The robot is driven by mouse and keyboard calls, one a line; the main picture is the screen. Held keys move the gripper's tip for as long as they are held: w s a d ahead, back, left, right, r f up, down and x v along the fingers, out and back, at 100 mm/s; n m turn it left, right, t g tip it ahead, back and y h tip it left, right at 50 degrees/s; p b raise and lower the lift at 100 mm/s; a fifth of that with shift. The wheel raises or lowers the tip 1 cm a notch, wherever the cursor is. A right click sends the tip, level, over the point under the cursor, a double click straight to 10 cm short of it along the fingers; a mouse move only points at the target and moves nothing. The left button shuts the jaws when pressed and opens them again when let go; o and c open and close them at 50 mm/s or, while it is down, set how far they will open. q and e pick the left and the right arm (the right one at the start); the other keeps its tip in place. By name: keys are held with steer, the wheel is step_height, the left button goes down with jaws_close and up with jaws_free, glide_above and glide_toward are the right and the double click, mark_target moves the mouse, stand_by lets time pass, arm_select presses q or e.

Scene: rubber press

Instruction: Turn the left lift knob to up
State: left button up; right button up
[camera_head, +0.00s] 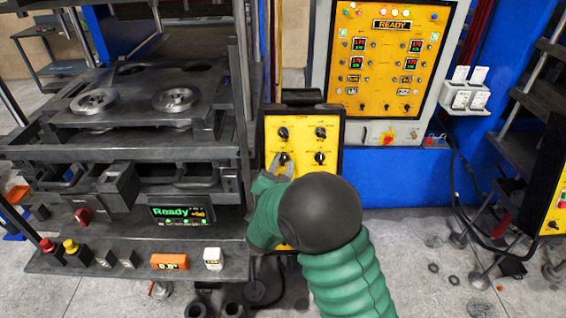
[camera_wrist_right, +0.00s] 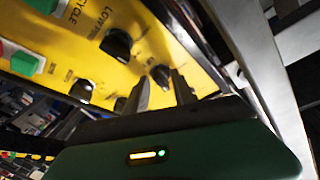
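A yellow control panel (camera_head: 302,148) in a black frame stands in the middle of the head view, with black knobs in two rows. The lower-left knob (camera_head: 284,157) is at the fingertips of my right gripper (camera_head: 280,163). The lettering is too small in the head view to tell which knob is the left lift one. In the right wrist view, the gripper's two fingers (camera_wrist_right: 163,82) are apart, with a black knob (camera_wrist_right: 160,75) just past the gap between their tips. I cannot tell whether they touch it. My green right forearm covers the lower panel. My left gripper is not in view.
A dark press (camera_head: 130,130) with a "Ready" display (camera_head: 180,214) stands close on the left. A larger yellow "READY" panel (camera_head: 385,60) is behind. The upper knobs (camera_head: 320,133) sit close by. Grey floor (camera_head: 440,270) with small rings lies at the lower right.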

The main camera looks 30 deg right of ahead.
steer(key=shift+r, duration=0.1)
steer(key=shift+a, duration=0.1)
steer(key=b+v, duration=0.4)
steer(key=v, duration=1.2)
steer(key=shift+s+a, duration=0.25)
steer(key=shift+a, duration=0.05)
